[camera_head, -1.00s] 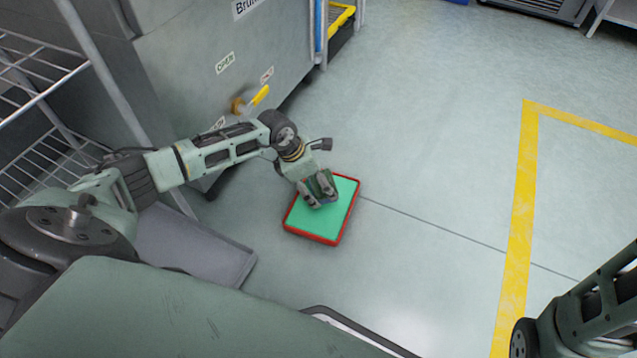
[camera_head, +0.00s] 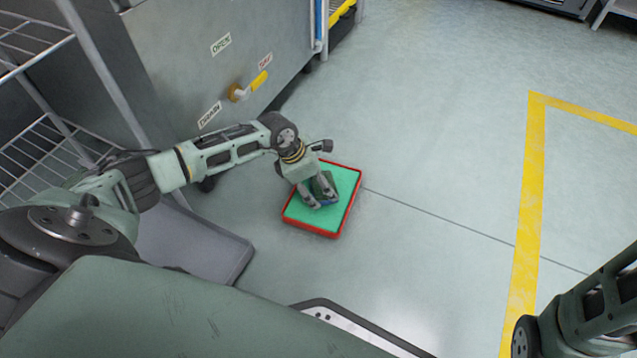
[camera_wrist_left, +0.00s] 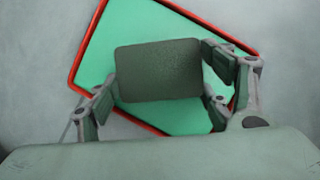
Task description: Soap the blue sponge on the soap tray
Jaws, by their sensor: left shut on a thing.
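The soap tray (camera_head: 346,187) is a flat tray with a red rim and green surface, lying on the floor in the middle of the head view. It also fills the background of the left wrist view (camera_wrist_left: 150,24). My left gripper (camera_head: 322,201) is over the tray, shut on the sponge. The sponge shows a dark grey-green top face in the left wrist view (camera_wrist_left: 158,70), between both fingers. My right gripper is out of view.
A steel cabinet with a yellow-handled drain valve (camera_head: 250,86) stands behind my left arm. A wire rack (camera_head: 40,160) is at the left, with a grey tray (camera_head: 190,245) on the floor. Open floor with yellow lines (camera_head: 528,200) lies to the right.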

